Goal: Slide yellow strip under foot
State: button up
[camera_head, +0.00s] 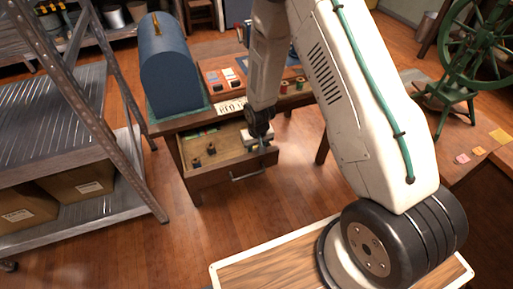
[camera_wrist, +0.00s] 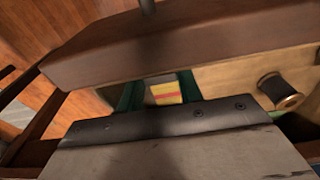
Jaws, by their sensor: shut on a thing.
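My gripper (camera_head: 262,138) is low over the open drawer (camera_head: 222,177) of the wooden desk. In the wrist view, a small yellow piece with a red stripe and a pale end (camera_wrist: 165,93) shows between the two green fingers (camera_wrist: 158,94), and my gripper is shut on it. I cannot tell whether this piece is the yellow strip. In the head view the held piece is too small to make out clearly. A blue domed cover on a green base (camera_head: 163,65) stands on the desk's left end. I cannot make out a foot in either view.
A thread spool (camera_wrist: 279,92) lies in the drawer, close to the right of my gripper. The drawer front (camera_wrist: 165,50) stands close beyond the fingers. Metal shelving (camera_head: 75,120) is at left. Small yellow (camera_head: 500,136) and pink (camera_head: 463,159) pieces lie on a right-hand table. Floor left of the drawer is clear.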

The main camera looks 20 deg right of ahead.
jog(key=shift+r, duration=0.1)
jog(key=shift+r, duration=1.65)
